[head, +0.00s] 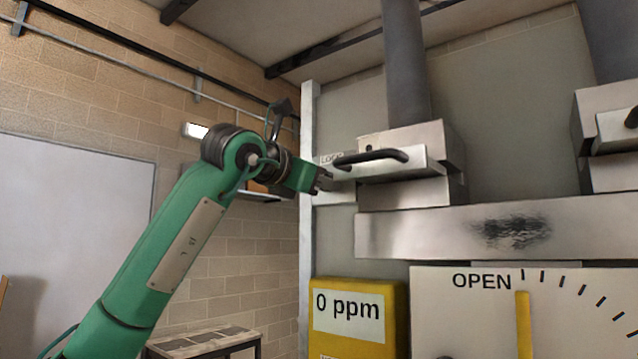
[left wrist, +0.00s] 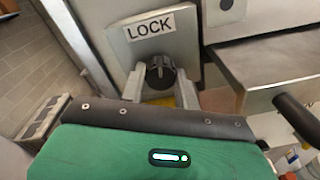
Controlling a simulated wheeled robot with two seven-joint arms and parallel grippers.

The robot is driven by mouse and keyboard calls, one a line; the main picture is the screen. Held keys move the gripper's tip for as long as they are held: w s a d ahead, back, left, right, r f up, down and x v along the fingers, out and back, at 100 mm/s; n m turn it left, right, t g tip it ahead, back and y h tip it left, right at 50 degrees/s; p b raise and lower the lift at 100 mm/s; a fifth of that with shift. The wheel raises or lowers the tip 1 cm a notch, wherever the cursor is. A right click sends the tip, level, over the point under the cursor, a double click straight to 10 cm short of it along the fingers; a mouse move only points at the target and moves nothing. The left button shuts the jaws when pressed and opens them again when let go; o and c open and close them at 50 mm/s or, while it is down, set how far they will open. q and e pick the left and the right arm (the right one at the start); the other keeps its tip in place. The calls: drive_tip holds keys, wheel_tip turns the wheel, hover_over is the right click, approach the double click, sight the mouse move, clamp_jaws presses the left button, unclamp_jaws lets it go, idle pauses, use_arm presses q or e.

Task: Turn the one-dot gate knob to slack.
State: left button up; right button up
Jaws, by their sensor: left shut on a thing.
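The gate knob (left wrist: 160,72) is a dark round knob on a metal plate under a LOCK label (left wrist: 149,27) in the left wrist view. My left gripper (head: 325,181) is shut on this knob, one finger on each side, and partly hides it. A light line on the knob points up towards the label. In the head view the knob is hidden behind the gripper. A single dark dot (left wrist: 226,4) marks the metal housing next to the plate. My right gripper is in neither view.
A gate box with a black handle (head: 370,157) stands close to the right of my gripper, under a grey flue pipe (head: 405,65). Below are a yellow 0 ppm meter (head: 347,310) and a dial panel marked OPEN (head: 480,283). A whiteboard (head: 70,210) hangs at left.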

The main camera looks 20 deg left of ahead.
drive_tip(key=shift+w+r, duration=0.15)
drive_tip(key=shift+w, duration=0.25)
use_arm(q)
drive_tip(key=o, duration=1)
drive_tip(key=shift+w, duration=0.1)
drive_tip(key=shift+c, duration=0.2)
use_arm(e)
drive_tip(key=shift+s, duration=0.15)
use_arm(q)
drive_tip(key=b+v, duration=0.3)
drive_tip(key=v, duration=1)
drive_tip(key=shift+s+a, duration=0.2)
drive_tip(key=shift+s, duration=0.2)
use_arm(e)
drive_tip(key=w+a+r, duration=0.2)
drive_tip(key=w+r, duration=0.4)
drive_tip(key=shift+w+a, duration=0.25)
